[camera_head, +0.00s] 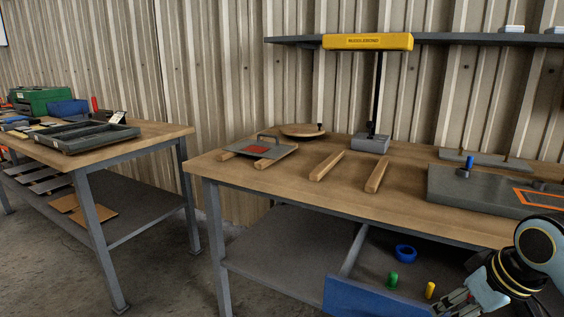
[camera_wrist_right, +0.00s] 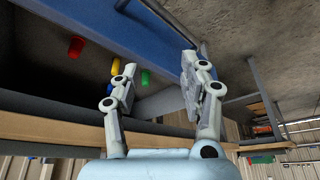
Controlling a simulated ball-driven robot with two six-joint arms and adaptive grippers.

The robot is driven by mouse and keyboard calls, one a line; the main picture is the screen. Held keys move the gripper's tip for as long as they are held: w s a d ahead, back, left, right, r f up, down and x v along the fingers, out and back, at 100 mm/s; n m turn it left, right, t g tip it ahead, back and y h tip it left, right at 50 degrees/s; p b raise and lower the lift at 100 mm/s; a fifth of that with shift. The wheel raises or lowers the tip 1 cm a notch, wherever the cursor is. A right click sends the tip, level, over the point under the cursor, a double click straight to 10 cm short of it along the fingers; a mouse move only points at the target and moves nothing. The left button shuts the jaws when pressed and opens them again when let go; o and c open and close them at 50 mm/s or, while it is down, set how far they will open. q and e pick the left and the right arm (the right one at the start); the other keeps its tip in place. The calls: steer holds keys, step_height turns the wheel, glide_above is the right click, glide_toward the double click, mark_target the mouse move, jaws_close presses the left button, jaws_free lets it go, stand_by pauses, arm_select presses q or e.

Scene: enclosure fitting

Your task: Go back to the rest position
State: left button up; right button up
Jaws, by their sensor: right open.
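My right gripper (camera_head: 455,306) is low at the bottom right of the head view, in front of the workbench by the open blue drawer (camera_head: 365,300). In the right wrist view my right gripper (camera_wrist_right: 158,78) has its fingers spread apart with nothing between them. The blue drawer front (camera_wrist_right: 155,38) lies beyond the fingertips there. A green piece (camera_head: 393,280), a yellow piece (camera_head: 430,290) and a blue ring (camera_head: 405,253) are in the drawer. The wrist view also shows a red piece (camera_wrist_right: 76,47) in it. My left gripper is not in view.
A second bench (camera_head: 150,131) holding trays stands at left. Open floor lies between the benches.

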steer(key=s+a+r+m+g+h, duration=0.1)
steer(key=s+a+r, duration=0.1)
steer(key=s, duration=0.9)
steer(key=s+a+r+m+h, duration=0.1)
steer(key=s+a, duration=0.2)
steer(key=s, duration=0.8)
step_height(320, 180, down, 26)
steer(key=s+d+r+g, duration=0.1)
steer(key=d, duration=0.2)
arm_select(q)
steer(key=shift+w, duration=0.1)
arm_select(e)
steer(key=s+f+g, duration=0.1)
steer(key=s+f, duration=1.6)
steer(key=s, duration=0.2)
steer(key=shift+d+m, duration=0.3)
steer(key=shift+d, duration=0.15)
